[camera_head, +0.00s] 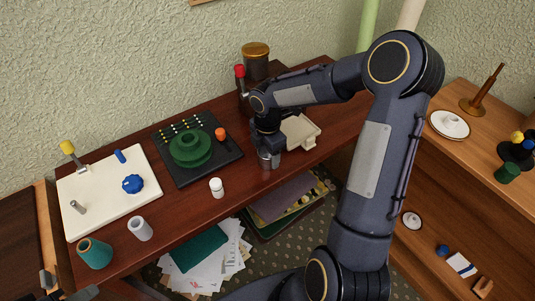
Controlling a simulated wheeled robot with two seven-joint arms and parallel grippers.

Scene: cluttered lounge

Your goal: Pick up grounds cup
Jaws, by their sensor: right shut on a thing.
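My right arm reaches over the dark red-brown table from the right. My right gripper (267,148) points down near the table's front edge and is shut on a small grey metal cup (269,161), which looks like the grounds cup. The fingers hide its upper part. I cannot tell whether its base touches the table. Dark parts at the lower left edge look like my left gripper (48,283); its jaw opening does not show clearly.
A cream box (300,131) sits close on the right.

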